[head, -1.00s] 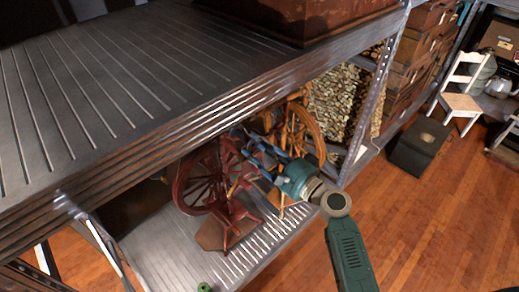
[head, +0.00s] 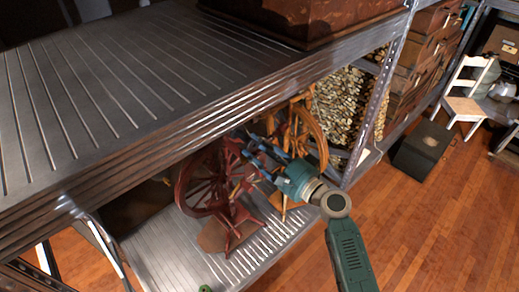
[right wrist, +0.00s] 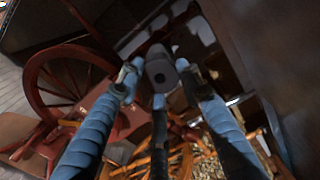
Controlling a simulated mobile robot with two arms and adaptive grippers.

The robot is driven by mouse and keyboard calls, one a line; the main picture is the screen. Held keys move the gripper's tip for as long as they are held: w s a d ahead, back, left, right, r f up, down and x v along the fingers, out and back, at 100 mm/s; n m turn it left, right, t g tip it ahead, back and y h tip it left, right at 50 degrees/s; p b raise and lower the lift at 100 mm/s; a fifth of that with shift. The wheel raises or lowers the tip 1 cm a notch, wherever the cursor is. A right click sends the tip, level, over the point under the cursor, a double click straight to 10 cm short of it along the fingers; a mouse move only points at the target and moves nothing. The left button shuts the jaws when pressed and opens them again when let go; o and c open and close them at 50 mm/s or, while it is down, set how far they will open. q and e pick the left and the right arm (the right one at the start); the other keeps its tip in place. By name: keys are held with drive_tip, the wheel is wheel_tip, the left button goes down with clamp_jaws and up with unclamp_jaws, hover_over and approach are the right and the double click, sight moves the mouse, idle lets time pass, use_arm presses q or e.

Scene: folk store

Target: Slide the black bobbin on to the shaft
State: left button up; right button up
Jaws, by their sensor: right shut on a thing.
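The black bobbin (right wrist: 163,72) is between the fingers of my right gripper (right wrist: 165,80) in the right wrist view. It is a dark cylinder with one round end and a hole facing the camera. In the head view my right gripper (head: 258,157) reaches under the upper shelf, just right of a red spinning wheel (head: 190,205). The red wheel also shows at the left of the right wrist view (right wrist: 32,92). I cannot clearly make out the shaft, and the bobbin cannot be told apart in the head view.
A metal upper shelf (head: 120,90) overhangs the gripper closely. An orange wooden spinning wheel (head: 318,135) stands behind and to the right. The lower metal shelf (head: 165,250) is bare at front left. A slanted shelf post (head: 374,105) stands to the right.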

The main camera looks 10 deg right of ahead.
sight(238, 133)
drive_tip(key=shift+b+x, duration=0.5)
drive_tip(key=shift+x, duration=1.75)
drive_tip(key=shift+b+x, duration=0.9)
drive_tip(key=shift+x, duration=1.75)
drive_tip(key=o, duration=0.9)
drive_tip(key=shift+d, duration=0.1)
drive_tip(key=shift+s+d+f, duration=0.1)
drive_tip(key=shift+s+d, duration=0.1)
drive_tip(key=shift+s, duration=0.1)
drive_tip(key=v, duration=1.1)
drive_tip(key=shift+s, duration=0.15)
